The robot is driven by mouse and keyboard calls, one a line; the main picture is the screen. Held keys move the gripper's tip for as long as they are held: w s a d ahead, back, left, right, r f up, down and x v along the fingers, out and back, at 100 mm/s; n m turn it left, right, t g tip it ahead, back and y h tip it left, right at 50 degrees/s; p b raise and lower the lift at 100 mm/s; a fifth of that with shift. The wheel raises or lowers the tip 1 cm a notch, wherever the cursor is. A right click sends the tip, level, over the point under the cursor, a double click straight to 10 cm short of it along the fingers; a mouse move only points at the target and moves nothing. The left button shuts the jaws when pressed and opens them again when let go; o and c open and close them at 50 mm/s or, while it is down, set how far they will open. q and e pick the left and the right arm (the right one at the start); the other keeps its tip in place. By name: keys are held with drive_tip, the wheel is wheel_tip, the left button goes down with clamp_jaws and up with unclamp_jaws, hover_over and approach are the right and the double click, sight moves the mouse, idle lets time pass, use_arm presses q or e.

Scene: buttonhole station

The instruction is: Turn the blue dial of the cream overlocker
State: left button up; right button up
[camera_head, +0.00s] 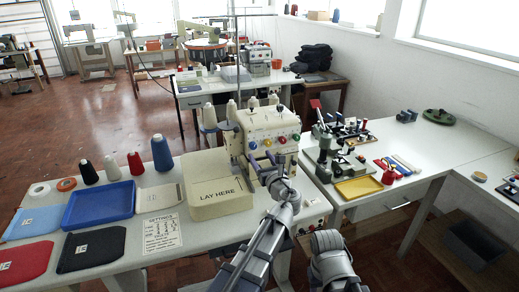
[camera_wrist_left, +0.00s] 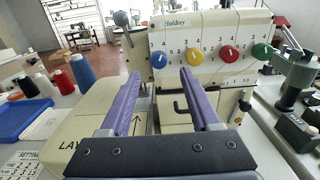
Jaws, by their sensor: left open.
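The cream overlocker (camera_head: 262,122) stands on the white table, with a row of coloured dials on its front. The blue dial (camera_head: 252,145) is the leftmost, beside the yellow, red and green ones. In the left wrist view the blue dial (camera_wrist_left: 158,60) shows just beyond and between my fingertips. My left gripper (camera_head: 263,161) is open and empty, its purple fingers pointing at the dial from the front and slightly below. The fingers also show in the left wrist view (camera_wrist_left: 160,74), apart from each other. My right gripper is not in view.
A cream "LAY HERE" block (camera_head: 219,198) sits left of the machine. A blue tray (camera_head: 99,205), thread cones and folded cloths lie further left. A green press (camera_head: 325,148) and a yellow tray (camera_head: 358,187) stand to the right.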

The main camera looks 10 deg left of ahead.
sight(254, 148)
use_arm(q)
drive_tip(key=x, duration=0.6)
drive_tip(key=shift+w+a, duration=0.1)
drive_tip(key=shift+a, duration=0.05)
drive_tip(key=shift+c, duration=0.2)
clamp_jaws()
